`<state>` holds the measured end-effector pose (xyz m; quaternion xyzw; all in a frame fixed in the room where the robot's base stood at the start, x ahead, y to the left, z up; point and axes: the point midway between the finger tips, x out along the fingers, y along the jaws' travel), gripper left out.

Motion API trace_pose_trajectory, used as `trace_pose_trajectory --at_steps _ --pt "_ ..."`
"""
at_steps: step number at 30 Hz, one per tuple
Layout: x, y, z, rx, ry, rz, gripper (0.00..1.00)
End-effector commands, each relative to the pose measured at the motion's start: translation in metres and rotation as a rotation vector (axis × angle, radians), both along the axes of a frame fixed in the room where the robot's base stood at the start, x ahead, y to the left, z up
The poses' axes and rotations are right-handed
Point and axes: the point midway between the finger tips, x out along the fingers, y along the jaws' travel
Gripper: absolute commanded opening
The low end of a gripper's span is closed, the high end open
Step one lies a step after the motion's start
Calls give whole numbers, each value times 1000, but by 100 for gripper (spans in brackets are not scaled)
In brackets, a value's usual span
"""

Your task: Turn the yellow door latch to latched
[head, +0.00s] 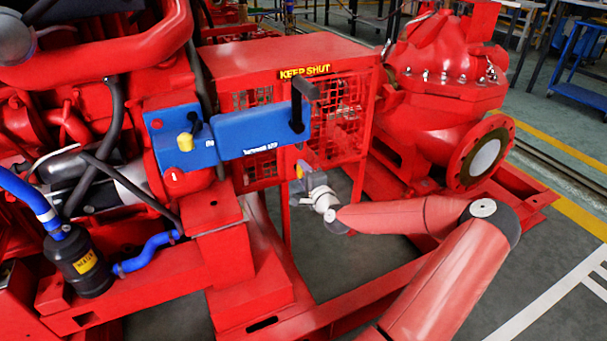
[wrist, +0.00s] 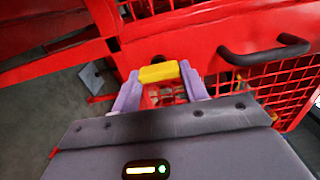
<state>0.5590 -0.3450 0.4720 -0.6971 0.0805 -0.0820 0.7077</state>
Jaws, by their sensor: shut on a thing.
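The yellow door latch (wrist: 158,73) is a small yellow bar on the red frame beside a mesh door (wrist: 284,88). In the wrist view it lies crosswise between the two purple-grey fingertips of my gripper (wrist: 159,76). My gripper is shut on it. In the head view my gripper (head: 304,176) reaches the lower part of the red mesh cage, and only a bit of the latch's yellow (head: 299,172) shows there. The fingers hide parts of the latch, so I cannot tell how far it is turned.
A black door handle (wrist: 265,50) sticks out close to the right of my gripper. A blue panel (head: 262,134) with a yellow knob (head: 185,142) stands left of it. A red pump (head: 440,95) is at the right. Red base rails (head: 340,305) run below; open floor lies right.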

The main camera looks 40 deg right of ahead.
Motion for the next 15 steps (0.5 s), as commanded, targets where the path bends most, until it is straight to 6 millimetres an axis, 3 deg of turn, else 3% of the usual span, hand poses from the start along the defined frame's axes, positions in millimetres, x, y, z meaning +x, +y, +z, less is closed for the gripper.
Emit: trace_pose_trajectory --at_steps 7,8,12,15 --pt "0 0 -1 3 0 -1 21" --pt "0 0 -1 3 0 -1 46" --pt "0 0 -1 2 1 -1 64" --pt "0 0 0 1 1 -1 65"
